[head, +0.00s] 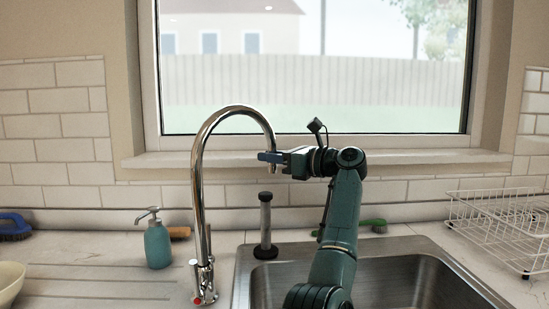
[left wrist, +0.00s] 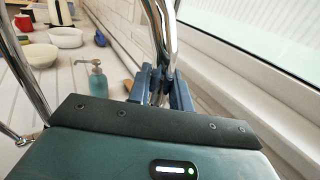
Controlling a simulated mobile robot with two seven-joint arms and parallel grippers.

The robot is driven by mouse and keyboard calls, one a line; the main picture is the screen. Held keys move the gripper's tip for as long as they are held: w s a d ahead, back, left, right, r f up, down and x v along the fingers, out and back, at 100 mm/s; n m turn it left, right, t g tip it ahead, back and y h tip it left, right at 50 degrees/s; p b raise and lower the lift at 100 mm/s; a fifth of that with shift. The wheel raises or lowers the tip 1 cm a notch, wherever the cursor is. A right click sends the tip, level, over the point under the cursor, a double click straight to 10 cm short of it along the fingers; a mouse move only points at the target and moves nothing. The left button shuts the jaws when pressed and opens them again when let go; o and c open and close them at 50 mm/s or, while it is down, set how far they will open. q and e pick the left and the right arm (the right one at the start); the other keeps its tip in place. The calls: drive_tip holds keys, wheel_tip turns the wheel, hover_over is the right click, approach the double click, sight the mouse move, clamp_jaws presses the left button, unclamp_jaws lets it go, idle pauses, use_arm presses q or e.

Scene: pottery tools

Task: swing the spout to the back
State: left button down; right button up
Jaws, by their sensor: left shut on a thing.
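The chrome faucet stands left of the sink, and its tall curved spout (head: 197,165) arches over to the right and toward the window. The spout's downturned end is at my left gripper (head: 270,157), which is shut on it. In the left wrist view the blue fingers of my left gripper (left wrist: 162,88) close around the chrome spout (left wrist: 161,45). The faucet base (head: 203,283) with a red mark sits on the counter. My right gripper is in neither view.
A teal soap dispenser (head: 158,245) stands left of the faucet. A dark-ended upright cylinder (head: 266,222) stands behind the sink (head: 400,262). A wire rack (head: 497,228) is at the right. The window sill (head: 420,157) runs behind the gripper.

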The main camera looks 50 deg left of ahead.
use_arm(q)
drive_tip(key=shift+r, duration=0.1)
drive_tip(key=c, duration=1.3)
unclamp_jaws()
drive_tip(key=v, duration=1.3)
drive_tip(key=shift+d+b, duration=0.1)
drive_tip(key=shift+b, duration=0.3)
